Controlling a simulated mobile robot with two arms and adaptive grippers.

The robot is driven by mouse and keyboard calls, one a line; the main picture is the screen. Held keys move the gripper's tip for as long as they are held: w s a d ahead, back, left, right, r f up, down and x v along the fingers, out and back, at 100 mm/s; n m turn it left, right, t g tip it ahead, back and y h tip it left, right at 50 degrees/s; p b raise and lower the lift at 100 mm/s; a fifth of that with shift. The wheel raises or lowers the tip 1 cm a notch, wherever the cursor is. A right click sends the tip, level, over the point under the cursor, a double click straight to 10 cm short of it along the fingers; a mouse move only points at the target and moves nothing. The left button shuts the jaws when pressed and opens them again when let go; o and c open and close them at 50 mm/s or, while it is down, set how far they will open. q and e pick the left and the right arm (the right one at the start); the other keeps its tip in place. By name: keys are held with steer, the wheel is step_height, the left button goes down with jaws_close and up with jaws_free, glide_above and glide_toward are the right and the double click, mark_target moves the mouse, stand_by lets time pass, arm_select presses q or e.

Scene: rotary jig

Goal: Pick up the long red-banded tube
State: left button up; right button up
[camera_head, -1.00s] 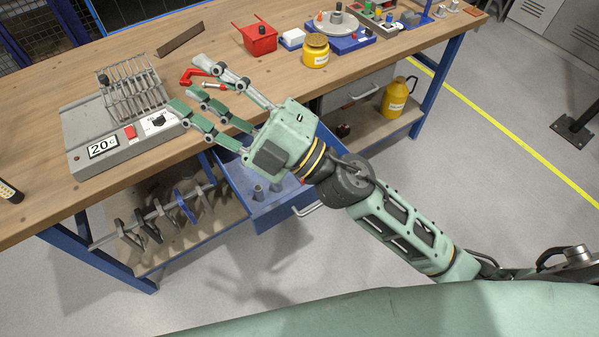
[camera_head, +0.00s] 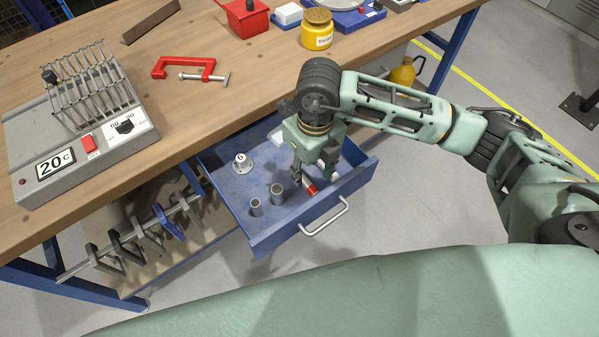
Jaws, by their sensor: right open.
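A tube with a red band (camera_head: 310,188) lies in the open blue drawer (camera_head: 262,240), toward its right side. Only part of it shows; the rest is hidden by my gripper. My right gripper (camera_head: 312,180) points down into the drawer over this tube, its fingers apart around or just above it. I cannot tell whether the fingers touch the tube. My left gripper is not in view.
Two short grey tubes (camera_head: 267,200) and a white numbered piece (camera_head: 242,163) stand in the drawer. The drawer handle (camera_head: 324,216) sticks out in front. On the bench are a heater (camera_head: 130,140) with a wire rack, a red clamp (camera_head: 186,67) and a yellow jar (camera_head: 317,29).

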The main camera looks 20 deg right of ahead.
mark_target(307, 182)
steer(key=shift+w+d+f, duration=0.25)
steer(key=shift+d, duration=0.15)
steer(key=shift+w+d+f, duration=0.15)
steer(key=shift+w+f, duration=0.05)
steer(key=shift+f, duration=1.25)
steer(key=f, duration=0.4)
steer(key=shift+w+a+f+p, duration=0.25)
steer(key=shift+w+a+p, duration=0.1)
steer(key=shift+w+a, duration=0.05)
steer(key=shift+f, duration=0.15)
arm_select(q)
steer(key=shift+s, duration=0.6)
arm_select(e)
jaws_close()
